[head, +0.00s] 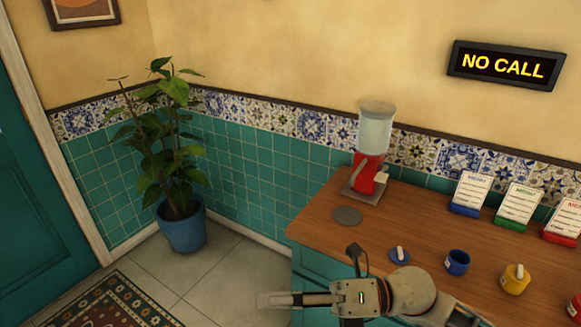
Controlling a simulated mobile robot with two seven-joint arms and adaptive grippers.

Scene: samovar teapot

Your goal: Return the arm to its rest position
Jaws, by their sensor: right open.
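My right gripper (315,297) is at the bottom centre of the head view, with its arm coming in from the lower right. It is open and nothing shows between its fingers. It is in front of the counter's left front corner, and part of it shows against the tiled floor. Its lower edge is near the bottom of the picture. My left gripper and left arm are not in view.
A potted plant (182,228) stands left; floor (215,265) between is clear.

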